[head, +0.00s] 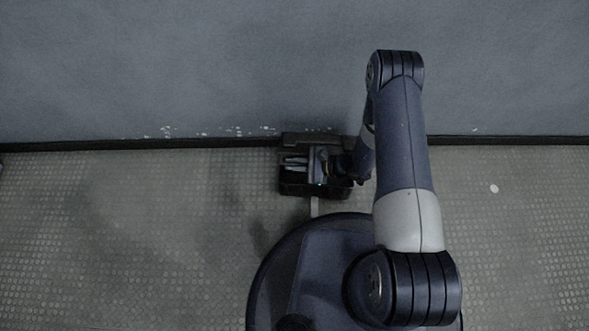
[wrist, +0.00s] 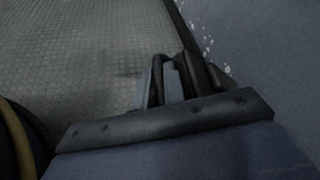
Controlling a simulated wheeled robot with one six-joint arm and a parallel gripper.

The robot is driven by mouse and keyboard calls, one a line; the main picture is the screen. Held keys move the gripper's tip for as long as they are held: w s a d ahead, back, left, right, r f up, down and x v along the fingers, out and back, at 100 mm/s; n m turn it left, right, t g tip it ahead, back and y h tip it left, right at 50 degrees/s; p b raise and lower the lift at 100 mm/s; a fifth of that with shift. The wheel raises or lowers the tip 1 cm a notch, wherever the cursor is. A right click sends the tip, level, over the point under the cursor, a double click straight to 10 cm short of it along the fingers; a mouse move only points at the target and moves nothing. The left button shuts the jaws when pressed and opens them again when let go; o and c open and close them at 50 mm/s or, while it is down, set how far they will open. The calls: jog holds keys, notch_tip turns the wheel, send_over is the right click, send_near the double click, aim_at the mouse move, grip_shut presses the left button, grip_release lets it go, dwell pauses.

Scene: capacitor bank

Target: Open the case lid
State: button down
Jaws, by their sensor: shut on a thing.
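A small dark case (head: 287,188) sits on the floor against the foot of the wall, in the middle of the head view. A dark strip of it shows at the back along the wall; I cannot tell surely whether this is the lid. My gripper (head: 295,163) reaches in from the right, over the case, with its fingers pointing left. In the wrist view, my gripper (wrist: 168,82) shows its fingers close together beside dark parts. It is shut on part of the case, seemingly the lid. The exact grip and the lid's edge are hidden or too dark to tell.
The blue-grey wall (head: 180,70) rises right behind the case, with a dark skirting along its foot. The studded grey floor (head: 130,230) is clear to the left and right. A small white spot (head: 494,188) lies on the floor at the right.

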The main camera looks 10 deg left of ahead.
jog(key=w+a+r+m+g+b, duration=0.2)
jog(key=w+r, duration=0.5)
jog(key=w, duration=0.6)
jog(key=shift+m+g+h, duration=0.3)
jog(key=shift+m+g, duration=0.3)
jog(key=shift+m, duration=0.8)
jog(key=c, duration=1.8)
grip_release()
jog(key=shift+o, duration=0.2)
